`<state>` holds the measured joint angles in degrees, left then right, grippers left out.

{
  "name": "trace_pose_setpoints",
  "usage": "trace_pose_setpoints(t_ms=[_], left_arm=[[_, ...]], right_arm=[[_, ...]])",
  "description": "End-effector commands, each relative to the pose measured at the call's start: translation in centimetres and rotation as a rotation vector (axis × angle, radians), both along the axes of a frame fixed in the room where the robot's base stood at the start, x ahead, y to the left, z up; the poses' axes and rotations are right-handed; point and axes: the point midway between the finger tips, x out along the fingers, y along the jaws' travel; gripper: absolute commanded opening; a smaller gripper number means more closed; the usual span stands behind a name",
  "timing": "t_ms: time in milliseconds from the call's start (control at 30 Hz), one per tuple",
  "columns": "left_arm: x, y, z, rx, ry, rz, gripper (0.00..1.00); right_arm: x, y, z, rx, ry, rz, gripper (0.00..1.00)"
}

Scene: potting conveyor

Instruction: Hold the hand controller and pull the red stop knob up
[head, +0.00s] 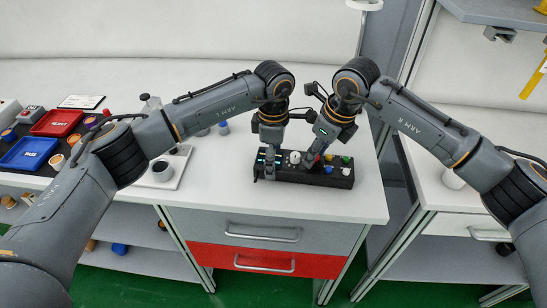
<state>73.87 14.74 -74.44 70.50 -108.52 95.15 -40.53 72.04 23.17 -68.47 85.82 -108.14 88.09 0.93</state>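The hand controller (335,178) is a long black box lying on the white worktop, with coloured knobs and buttons on top. A white knob (295,157), a green one (345,159) and a yellow one (328,157) show. My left gripper (268,170) points down at the controller's left end, with a finger in front of its near side. My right gripper (309,164) points down onto the middle of the controller, where a little red shows beside its fingers. The red stop knob is mostly hidden by that gripper. I cannot tell how far either gripper is closed.
At left are a red tray (57,122), a blue tray (28,152) and several small pots. Drawers (265,258) are below the worktop. The worktop in front of the controller is clear.

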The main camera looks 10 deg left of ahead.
Motion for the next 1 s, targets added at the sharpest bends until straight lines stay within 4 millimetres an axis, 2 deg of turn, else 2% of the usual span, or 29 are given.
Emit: trace_pose_setpoints(t_ms=[367,1000], left_arm=[[0.0,0.0,0.0,0.000,0.000,0.000,0.30],[0.0,0.0,0.0,-0.001,0.000,0.001,0.30]], right_arm=[[0.0,0.0,0.3,0.000,0.000,0.000,0.46],[0.0,0.0,5.4,0.001,-0.001,0.000,0.46]])
